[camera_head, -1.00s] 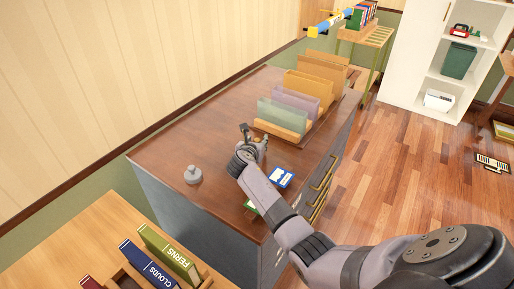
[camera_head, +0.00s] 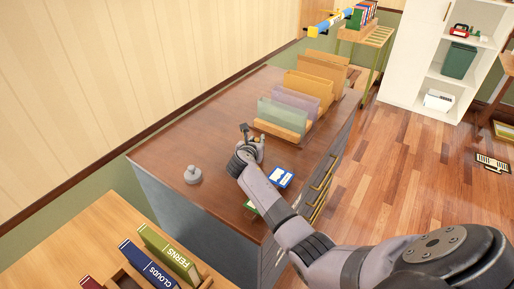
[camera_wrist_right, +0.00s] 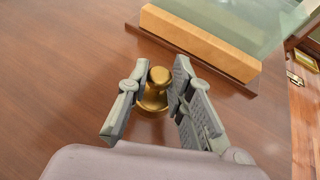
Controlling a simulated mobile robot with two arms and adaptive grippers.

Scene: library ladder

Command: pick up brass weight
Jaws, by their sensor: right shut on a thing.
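The brass weight (camera_wrist_right: 155,88) is a small golden piece with a round knob and a wider base. In the right wrist view it sits between the two fingers of my right gripper (camera_wrist_right: 158,92), which is shut on it. In the head view my right gripper (camera_head: 252,139) is low over the cabinet's brown top, in front of the file rack. There the weight is mostly hidden by the gripper. I cannot tell whether its base touches the top. My left gripper is not in view.
A grey weight (camera_head: 192,174) stands on the cabinet top (camera_head: 168,152) to the left. The rack of coloured folders (camera_head: 280,118) is close beyond my gripper. A blue-and-white card (camera_head: 281,177) lies near my forearm. A box of books (camera_head: 160,258) is at the lower left.

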